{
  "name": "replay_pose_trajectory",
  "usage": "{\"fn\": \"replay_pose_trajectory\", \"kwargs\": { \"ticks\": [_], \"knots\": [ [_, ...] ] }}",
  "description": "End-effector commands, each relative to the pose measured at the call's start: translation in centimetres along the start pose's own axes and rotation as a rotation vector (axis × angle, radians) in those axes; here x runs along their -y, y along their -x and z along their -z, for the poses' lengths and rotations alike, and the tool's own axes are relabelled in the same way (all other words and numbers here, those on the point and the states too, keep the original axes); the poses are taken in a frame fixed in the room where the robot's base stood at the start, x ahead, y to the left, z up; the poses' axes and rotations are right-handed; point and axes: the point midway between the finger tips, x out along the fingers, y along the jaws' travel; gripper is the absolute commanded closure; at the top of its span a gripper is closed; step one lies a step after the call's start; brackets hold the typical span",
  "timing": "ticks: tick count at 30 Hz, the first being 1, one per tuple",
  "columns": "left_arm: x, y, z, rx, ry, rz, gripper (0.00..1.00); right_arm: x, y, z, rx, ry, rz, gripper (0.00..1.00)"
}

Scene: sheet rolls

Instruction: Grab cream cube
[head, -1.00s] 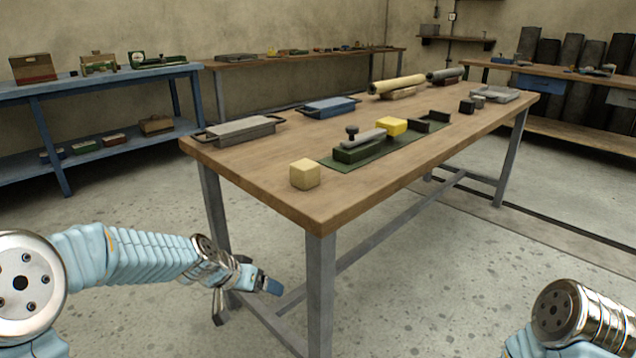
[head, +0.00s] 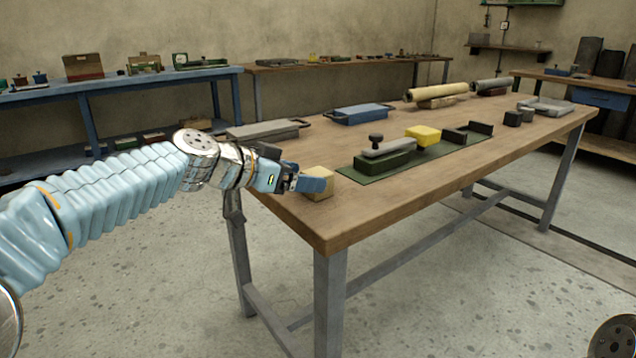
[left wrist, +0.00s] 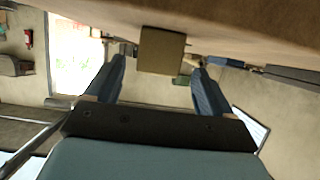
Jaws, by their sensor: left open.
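The cream cube (head: 319,183) sits on the wooden table (head: 365,208) near its front left corner. My left gripper (head: 308,184) is at the cube's left side in the head view and partly covers it. In the left wrist view, the cube (left wrist: 162,50) is ahead, in line with the gap between the two blue fingers of my left gripper (left wrist: 160,78). The fingers are apart and the gap is empty. I cannot tell whether a finger touches the cube. My right gripper is not in view.
A green mat (head: 372,175) with a dark green block (head: 385,160) and a yellow block (head: 423,134) lies to the right of the cube. The table's front right surface is bare.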

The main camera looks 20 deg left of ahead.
Motion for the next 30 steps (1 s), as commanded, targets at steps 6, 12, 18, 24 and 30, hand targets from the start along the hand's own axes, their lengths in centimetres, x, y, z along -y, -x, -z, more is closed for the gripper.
{"fn": "replay_pose_trajectory", "kwargs": {
  "ticks": [6, 12, 18, 24, 30],
  "knots": [
    [-0.3, -3.5, -0.5, 0.003, 0.002, -0.004, 0.17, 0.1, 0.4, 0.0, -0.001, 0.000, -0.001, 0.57],
    [-0.2, -4.9, -0.5, 0.002, 0.001, -0.002, 0.17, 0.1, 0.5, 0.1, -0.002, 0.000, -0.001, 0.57],
    [-0.2, -4.8, -0.6, 0.002, 0.001, -0.001, 0.23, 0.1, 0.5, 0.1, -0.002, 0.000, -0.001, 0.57],
    [-0.2, -4.8, -0.6, 0.002, 0.001, -0.001, 0.54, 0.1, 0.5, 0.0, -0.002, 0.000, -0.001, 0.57],
    [-0.2, -4.8, -0.5, 0.001, 0.001, -0.001, 0.76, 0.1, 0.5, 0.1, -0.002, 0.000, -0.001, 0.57]
  ]
}}
